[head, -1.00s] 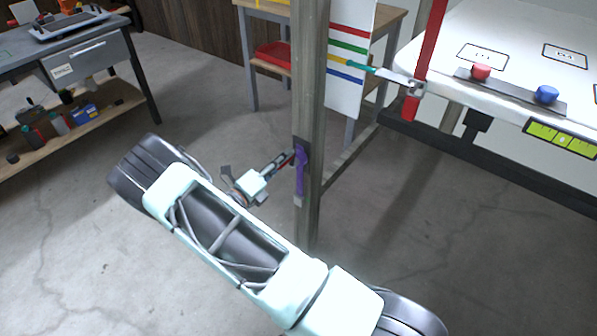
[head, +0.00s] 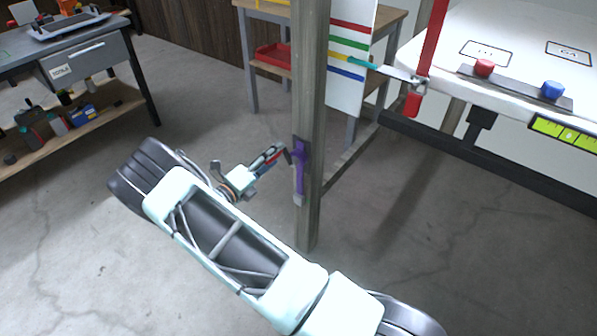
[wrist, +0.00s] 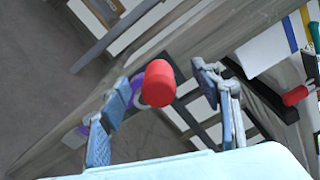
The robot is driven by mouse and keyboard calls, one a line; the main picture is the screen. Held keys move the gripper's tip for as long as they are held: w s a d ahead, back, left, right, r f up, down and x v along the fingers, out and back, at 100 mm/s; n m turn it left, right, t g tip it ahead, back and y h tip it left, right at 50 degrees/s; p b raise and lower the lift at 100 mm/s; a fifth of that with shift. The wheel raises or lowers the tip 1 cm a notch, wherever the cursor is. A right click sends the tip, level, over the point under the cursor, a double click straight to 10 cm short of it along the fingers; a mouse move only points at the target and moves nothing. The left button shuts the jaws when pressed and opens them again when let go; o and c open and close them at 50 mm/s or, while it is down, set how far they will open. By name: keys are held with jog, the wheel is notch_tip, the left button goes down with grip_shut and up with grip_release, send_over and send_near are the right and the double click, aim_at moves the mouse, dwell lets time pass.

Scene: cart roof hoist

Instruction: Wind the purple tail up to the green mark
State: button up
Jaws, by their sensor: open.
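A purple crank (head: 300,172) is mounted on the wooden post (head: 312,100), its arm hanging down. My gripper (head: 278,157) is open just left of it. In the wrist view, a red cylindrical knob (wrist: 159,84) sits between the open fingers (wrist: 165,90). Purple parts (wrist: 80,136) show partly behind the left finger. A white board (head: 346,90) behind the post carries red, green, yellow and blue bands; the green band (head: 348,43) is second from the top. A teal pointer (head: 362,63) reaches toward the board at about the yellow band, below green.
The white roof panel (head: 480,40) at right carries a red button (head: 485,67) and a blue button (head: 551,90). A red-handled upright (head: 412,104) hangs at its corner. A grey workbench (head: 90,65) stands at left. The floor left of the post is clear.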

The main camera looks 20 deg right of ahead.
jog(key=shift+r, duration=0.1)
dwell(0.3)
jog(key=v, duration=0.9)
jog(key=shift+p, duration=0.45)
